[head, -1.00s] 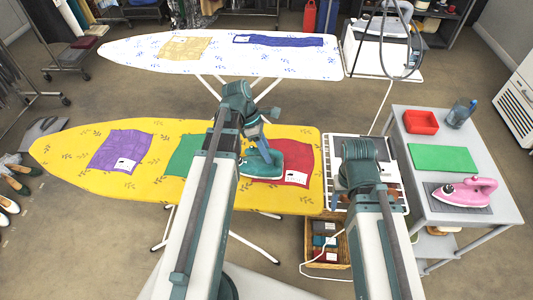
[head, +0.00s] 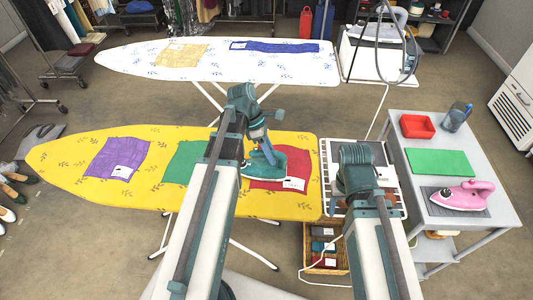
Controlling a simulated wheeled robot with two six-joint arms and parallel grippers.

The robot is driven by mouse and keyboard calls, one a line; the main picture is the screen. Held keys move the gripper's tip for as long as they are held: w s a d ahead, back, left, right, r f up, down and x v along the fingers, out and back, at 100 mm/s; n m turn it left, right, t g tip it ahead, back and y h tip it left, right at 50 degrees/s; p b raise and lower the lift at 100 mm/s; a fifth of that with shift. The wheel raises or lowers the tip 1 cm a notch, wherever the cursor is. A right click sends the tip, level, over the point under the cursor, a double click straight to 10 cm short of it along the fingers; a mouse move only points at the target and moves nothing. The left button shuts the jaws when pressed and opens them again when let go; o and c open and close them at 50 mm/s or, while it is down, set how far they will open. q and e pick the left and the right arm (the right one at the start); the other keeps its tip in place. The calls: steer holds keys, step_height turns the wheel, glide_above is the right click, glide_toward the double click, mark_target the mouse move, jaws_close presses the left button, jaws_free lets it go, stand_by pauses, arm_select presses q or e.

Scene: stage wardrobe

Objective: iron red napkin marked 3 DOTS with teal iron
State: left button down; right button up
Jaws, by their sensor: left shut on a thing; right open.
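The red napkin (head: 298,168) lies at the right end of the yellow ironing board (head: 70,160), with a small white label near its front edge; the marks on it are too small to read. The teal iron (head: 264,168) rests over the left part of the red napkin and hides some of it. My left gripper (head: 262,141) is shut on the teal iron's handle from above. My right gripper, at the end of the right arm (head: 356,165), is open and empty near the rack at the board's right end; its fingertips are largely hidden.
A green napkin (head: 184,162) and a purple napkin (head: 118,158) lie on the yellow board. A grey table (head: 420,125) at right holds a pink iron (head: 463,195), green mat (head: 440,162) and red tray (head: 418,126). A white ironing board (head: 130,62) stands behind.

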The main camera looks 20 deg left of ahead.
mark_target(284, 155)
arm_select(q)
steer(key=shift+w+d, duration=0.1)
steer(key=shift+d, duration=0.4)
steer(key=shift+w+d, duration=0.25)
steer(key=shift+d, duration=0.5)
steer(key=shift+w+d, duration=0.2)
steer(key=shift+d, duration=0.5)
steer(key=shift+w+d, duration=0.2)
steer(key=shift+d, duration=0.55)
steer(key=shift+w+d, duration=0.15)
steer(key=shift+d, duration=0.55)
steer(key=shift+w+d, duration=0.25)
steer(key=shift+d, duration=0.45)
steer(key=shift+w+d, duration=0.2)
steer(key=shift+d, duration=0.5)
steer(key=shift+w, duration=0.1)
steer(key=shift+w+a, duration=0.2)
steer(key=shift+w, duration=0.35)
steer(key=shift+w+a, duration=0.15)
steer(key=shift+w, duration=0.35)
